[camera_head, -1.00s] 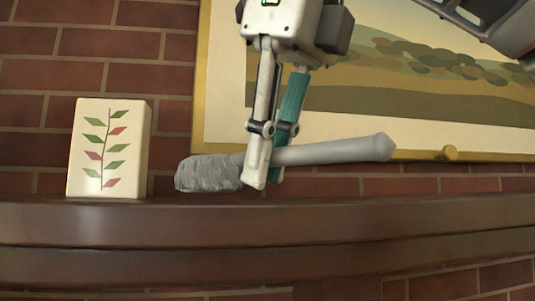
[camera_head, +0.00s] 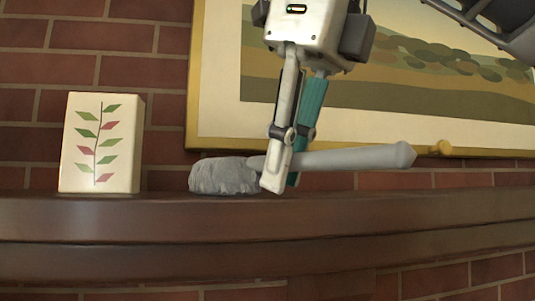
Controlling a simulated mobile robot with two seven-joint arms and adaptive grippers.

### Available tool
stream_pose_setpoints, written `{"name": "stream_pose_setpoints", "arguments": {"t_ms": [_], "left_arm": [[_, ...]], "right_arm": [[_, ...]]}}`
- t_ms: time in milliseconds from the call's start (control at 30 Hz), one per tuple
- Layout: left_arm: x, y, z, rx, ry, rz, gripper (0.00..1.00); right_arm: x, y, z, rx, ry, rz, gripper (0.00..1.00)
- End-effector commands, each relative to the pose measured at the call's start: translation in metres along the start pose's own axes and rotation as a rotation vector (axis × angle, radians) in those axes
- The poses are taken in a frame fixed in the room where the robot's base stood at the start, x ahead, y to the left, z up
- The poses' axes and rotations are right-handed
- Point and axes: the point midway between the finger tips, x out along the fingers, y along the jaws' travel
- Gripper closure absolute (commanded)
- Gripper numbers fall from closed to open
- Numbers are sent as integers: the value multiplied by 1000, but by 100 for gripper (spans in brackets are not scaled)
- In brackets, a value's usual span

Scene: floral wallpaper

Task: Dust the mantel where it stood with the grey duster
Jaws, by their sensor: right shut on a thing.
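The grey duster (camera_head: 222,176) is held nearly level in my right gripper (camera_head: 281,184), with its fluffy head to the left and its handle reaching to the right. The right gripper is shut on it where the head meets the handle. The duster's head is at the top of the dark wooden mantel (camera_head: 150,222) and appears to touch it. A cream box (camera_head: 101,143) with a leaf pattern stands upright on the mantel, left of the duster, with a gap between them. My left gripper is not in view.
The mantel is clear to the right.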

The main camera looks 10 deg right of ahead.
Motion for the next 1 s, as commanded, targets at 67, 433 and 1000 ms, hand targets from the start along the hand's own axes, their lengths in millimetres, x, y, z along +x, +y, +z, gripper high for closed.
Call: {"name": "stream_pose_setpoints", "arguments": {"t_ms": [67, 433, 1000], "left_arm": [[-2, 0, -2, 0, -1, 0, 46], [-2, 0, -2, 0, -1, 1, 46], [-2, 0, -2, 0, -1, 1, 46]], "right_arm": [[-1, -4, -4, 1, 1, 0, 100], [-2, -12, -13, 1, 1, -1, 100], [-4, -34, -37, 1, 5, 1, 100]]}}
